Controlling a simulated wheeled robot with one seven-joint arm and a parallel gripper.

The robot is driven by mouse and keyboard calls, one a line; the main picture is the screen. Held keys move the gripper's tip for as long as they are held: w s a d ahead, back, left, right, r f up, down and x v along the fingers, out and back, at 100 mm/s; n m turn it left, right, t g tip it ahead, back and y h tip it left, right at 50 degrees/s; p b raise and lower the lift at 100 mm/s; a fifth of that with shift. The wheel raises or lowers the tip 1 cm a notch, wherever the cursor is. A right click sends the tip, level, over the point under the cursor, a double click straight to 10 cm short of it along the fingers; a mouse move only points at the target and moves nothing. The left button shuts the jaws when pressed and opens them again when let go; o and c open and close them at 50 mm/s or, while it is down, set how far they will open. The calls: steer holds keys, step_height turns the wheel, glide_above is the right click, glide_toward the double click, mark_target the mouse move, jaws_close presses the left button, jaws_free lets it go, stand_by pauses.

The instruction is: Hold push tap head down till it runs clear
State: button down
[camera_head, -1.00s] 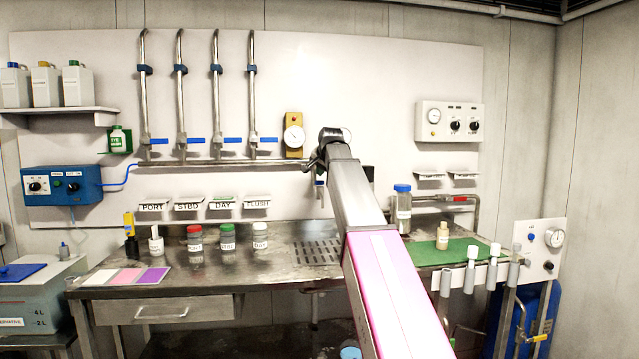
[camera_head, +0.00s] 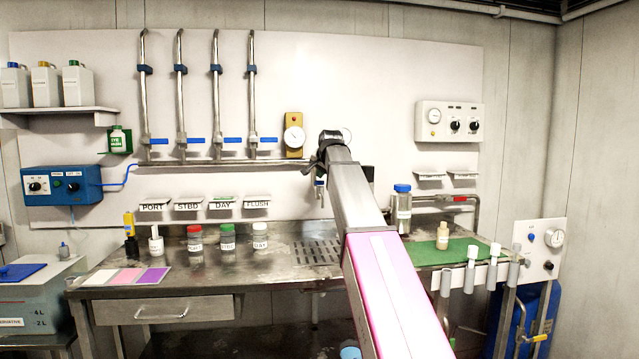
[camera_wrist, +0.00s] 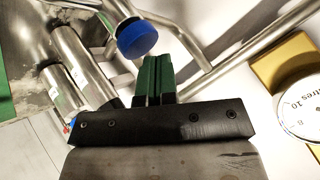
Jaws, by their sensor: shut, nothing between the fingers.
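The push tap has a round blue head (camera_wrist: 137,40) on a metal body, seen at the top of the wrist view. In the head view the tap (camera_head: 319,186) hangs below the right end of the steel pipe manifold, beside my arm. My gripper (camera_wrist: 154,62) shows green fingers, shut together and empty. Their tips are right beside the blue head in the wrist view; I cannot tell whether they touch it. In the head view my arm hides the fingers. I cannot make out any water stream.
A brass-backed gauge (camera_head: 294,138) is close to my wrist, and it also shows in the wrist view (camera_wrist: 298,105). Steel pipes surround the tap. Below are the bench drain grate (camera_head: 318,253), several capped bottles and a blue-lidded clear bottle (camera_head: 402,208).

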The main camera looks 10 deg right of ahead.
steer(key=shift+f, duration=0.5)
stand_by(0.6)
stand_by(2.7)
steer(key=shift+r, duration=0.95)
steer(key=shift+r, duration=2.45)
steer(key=shift+s, duration=0.1)
